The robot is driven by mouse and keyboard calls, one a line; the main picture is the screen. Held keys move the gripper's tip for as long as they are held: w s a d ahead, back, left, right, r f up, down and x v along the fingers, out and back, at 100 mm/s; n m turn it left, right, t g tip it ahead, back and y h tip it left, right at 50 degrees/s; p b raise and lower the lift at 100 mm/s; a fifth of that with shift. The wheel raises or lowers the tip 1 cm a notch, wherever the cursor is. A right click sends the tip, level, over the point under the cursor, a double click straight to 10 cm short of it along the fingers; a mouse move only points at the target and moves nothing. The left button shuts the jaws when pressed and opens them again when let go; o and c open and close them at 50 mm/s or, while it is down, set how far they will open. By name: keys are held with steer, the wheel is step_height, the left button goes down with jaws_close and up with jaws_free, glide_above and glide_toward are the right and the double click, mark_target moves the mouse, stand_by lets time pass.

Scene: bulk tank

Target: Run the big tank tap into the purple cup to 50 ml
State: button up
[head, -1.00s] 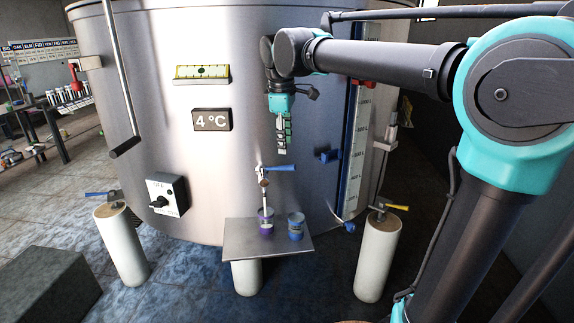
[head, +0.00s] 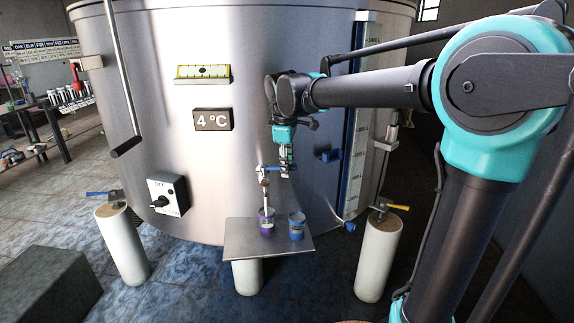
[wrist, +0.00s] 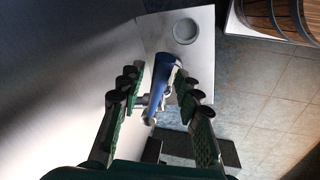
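The big tank's tap (head: 264,178) has a blue lever (head: 274,168) pointing right. The purple cup (head: 267,226) stands upright on a metal shelf below the tap. A pale vertical piece runs from the tap to the cup's mouth; I cannot tell spout from liquid. The cup's fill level is too small to read. My gripper (head: 288,168) points down at the lever's right end. In the wrist view my gripper (wrist: 160,88) is open, with the blue lever (wrist: 164,75) between its fingers; no clear contact shows.
A blue cup (head: 297,230) stands right of the purple one on the metal shelf (head: 240,247). The tank wall (head: 200,160) rises close behind. A grey block (head: 48,288) lies at front left.

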jaws_close()
steer(key=shift+w, duration=0.1)
steer(key=shift+w+n+y, duration=0.25)
steer(key=shift+w+n, duration=0.55)
steer(key=shift+n, duration=0.45)
steer(key=shift+w+n+y, duration=0.25)
steer(key=shift+w+n, duration=0.5)
steer(key=shift+n, duration=0.5)
steer(key=shift+o, duration=1.3)
jaws_free()
